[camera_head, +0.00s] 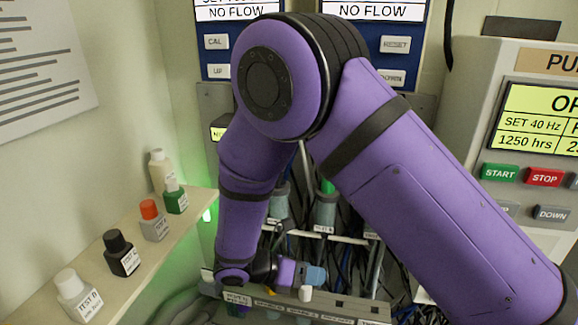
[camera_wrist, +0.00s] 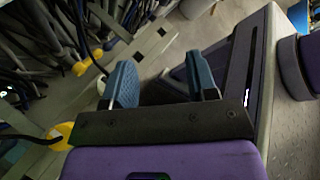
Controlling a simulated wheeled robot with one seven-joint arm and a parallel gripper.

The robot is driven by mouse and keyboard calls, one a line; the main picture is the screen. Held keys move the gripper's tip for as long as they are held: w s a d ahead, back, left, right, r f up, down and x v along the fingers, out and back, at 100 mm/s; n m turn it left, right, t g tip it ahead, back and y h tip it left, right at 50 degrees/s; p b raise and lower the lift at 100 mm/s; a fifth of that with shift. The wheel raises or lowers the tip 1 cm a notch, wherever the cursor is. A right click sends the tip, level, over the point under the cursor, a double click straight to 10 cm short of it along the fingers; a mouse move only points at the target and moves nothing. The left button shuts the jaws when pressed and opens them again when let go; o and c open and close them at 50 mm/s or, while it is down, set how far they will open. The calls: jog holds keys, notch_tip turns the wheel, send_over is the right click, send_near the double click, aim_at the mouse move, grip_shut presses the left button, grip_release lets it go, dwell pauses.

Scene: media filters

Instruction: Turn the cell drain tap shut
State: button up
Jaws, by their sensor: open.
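My gripper (camera_head: 310,274) is low in the head view, beside a labelled grey rail (camera_head: 345,304). In the wrist view its two blue fingers (camera_wrist: 163,82) stand apart with nothing between them. I cannot pick out the cell drain tap for certain. A small pale knob-like piece (camera_head: 305,294) sits at the rail just below the fingers in the head view. Yellow fittings (camera_wrist: 80,68) show left of the fingers in the wrist view, and another yellow fitting (camera_wrist: 61,134) lies lower left. My arm hides much of the middle of the head view.
A shelf (camera_head: 140,233) with several small bottles runs along the left wall. Dark cables and tubes (camera_head: 355,262) crowd behind the rail. Blue control panels stand behind my arm. A pump control box (camera_head: 480,120) with START and STOP buttons stands at the right.

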jog(key=s+d+r+m+g+y, duration=0.15)
jog(key=d+r+m+y, duration=0.25)
jog(key=d+r+m, duration=0.55)
jog(key=s+d+r+m+g+y, duration=0.15)
jog(key=d+r+m+y, duration=0.45)
jog(key=r, duration=0.7)
jog(key=s+d+r+m+t+y, duration=0.3)
jog(key=s+d+r+m+t, duration=0.2)
jog(key=s+d+r+m, duration=0.5)
jog(key=shift+s+d+r+m+t, duration=0.2)
jog(key=shift+s+d+m+t, duration=0.1)
jog(key=shift+s+d+m, duration=0.9)
jog(key=shift+a, duration=0.15)
dwell(0.6)
